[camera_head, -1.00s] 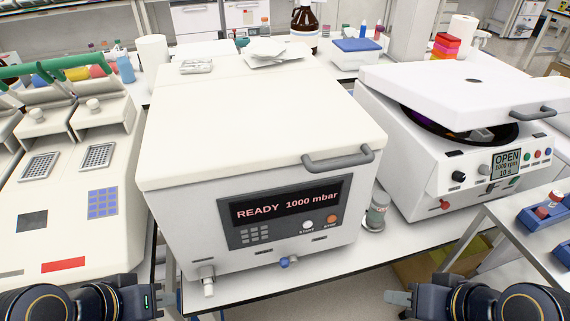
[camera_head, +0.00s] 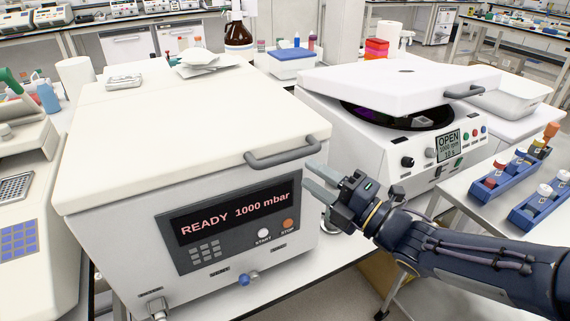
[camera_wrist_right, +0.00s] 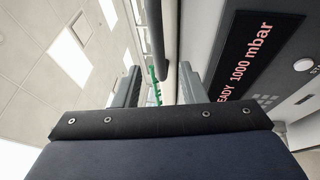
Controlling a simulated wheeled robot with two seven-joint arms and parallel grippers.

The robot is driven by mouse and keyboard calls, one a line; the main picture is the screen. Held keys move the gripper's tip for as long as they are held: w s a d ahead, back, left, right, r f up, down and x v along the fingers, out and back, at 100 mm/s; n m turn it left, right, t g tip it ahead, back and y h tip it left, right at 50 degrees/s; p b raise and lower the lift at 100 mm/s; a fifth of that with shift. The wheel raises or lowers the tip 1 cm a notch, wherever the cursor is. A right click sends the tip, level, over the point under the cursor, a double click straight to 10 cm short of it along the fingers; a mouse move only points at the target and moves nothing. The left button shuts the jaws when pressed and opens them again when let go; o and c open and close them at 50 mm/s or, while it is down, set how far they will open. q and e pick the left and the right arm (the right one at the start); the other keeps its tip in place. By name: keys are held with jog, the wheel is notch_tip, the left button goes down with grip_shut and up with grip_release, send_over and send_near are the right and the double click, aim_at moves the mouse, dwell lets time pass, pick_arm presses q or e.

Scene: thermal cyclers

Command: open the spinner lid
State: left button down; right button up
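The spinner (camera_head: 395,150) is the white machine at right in the head view, with a display reading OPEN 1000 rpm 10 s. Its white lid (camera_head: 385,92) is tilted up, partly open over a dark round chuck (camera_head: 400,117). The lid's grey handle (camera_head: 464,91) is at its right front. My right gripper (camera_head: 318,179) is open and empty, left of and below the spinner lid, by the handle (camera_head: 282,155) of the neighbouring machine. In the wrist view, a dark bar (camera_wrist_right: 155,30) shows between its two open fingers. My left gripper is out of view.
A large white box machine (camera_head: 200,120) reading READY 1000 mbar, lid shut, stands left of the spinner. Blue racks (camera_head: 508,172) with bottles stand on the right-hand table. A white tray (camera_head: 515,100) lies behind the spinner's right side.

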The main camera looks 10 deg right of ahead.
aim_at(289, 160)
jog(key=p+x, duration=0.1)
jog(key=x, duration=0.6)
jog(key=shift+w+a+r, duration=0.1)
jog(key=shift+w+a, duration=0.15)
jog(key=shift+c, duration=0.4)
grip_shut()
